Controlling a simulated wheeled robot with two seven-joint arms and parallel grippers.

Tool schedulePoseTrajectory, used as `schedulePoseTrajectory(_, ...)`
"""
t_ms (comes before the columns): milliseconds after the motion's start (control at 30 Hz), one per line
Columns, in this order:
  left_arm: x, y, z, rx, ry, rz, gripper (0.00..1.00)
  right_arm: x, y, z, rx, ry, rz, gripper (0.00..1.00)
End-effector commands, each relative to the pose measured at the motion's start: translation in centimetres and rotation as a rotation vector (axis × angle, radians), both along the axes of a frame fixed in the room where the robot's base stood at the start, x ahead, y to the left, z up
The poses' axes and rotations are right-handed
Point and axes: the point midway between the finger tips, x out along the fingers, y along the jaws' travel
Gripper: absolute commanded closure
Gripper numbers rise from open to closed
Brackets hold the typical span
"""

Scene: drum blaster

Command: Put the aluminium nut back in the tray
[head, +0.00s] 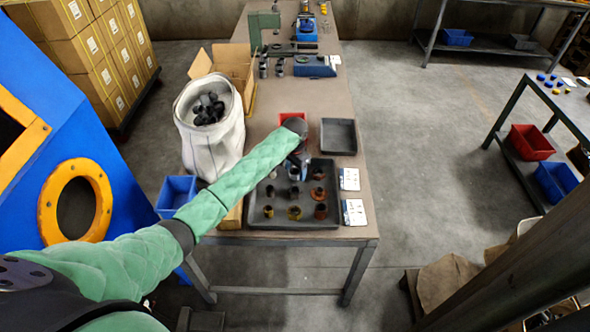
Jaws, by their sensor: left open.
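The dark tray (290,225) lies at the near end of the long table. My right gripper is out of view.
An empty dark tray (338,136) and a red bin (292,118) are just beyond. A white sack (208,140) of black pieces stands left, with a blue bin (177,191) below it. White cards (354,212) lie at the tray's right.

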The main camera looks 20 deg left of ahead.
Motion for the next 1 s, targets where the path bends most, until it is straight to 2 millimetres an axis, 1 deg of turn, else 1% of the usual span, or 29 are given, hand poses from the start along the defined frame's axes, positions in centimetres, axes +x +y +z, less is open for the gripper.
schedulePoseTrajectory(167,0.0,0.0,0.3,0.0,-0.001,0.0,0.37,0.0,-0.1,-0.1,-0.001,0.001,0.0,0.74)
schedulePoseTrajectory(267,0.1,0.0,1.0,0.0,-0.001,0.0,0.37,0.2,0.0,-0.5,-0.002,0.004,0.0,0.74)
schedulePoseTrajectory(300,0.1,0.0,1.5,-0.001,-0.003,0.0,0.37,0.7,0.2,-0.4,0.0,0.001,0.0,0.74)
schedulePoseTrajectory(367,0.0,0.0,2.3,-0.001,-0.002,0.0,0.37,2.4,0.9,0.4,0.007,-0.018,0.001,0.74)
schedulePoseTrajectory(400,0.1,0.0,3.1,-0.002,-0.003,-0.001,0.37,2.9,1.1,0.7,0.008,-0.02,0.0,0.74)
schedulePoseTrajectory(500,0.1,0.0,5.1,0.0,-0.004,-0.001,0.37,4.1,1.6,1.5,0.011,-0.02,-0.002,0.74)
schedulePoseTrajectory(800,0.1,0.0,9.7,0.0,-0.002,-0.001,0.37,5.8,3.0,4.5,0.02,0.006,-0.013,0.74)
schedulePoseTrajectory(1000,0.1,0.0,11.6,0.0,-0.001,0.0,0.37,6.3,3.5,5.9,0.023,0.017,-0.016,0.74)
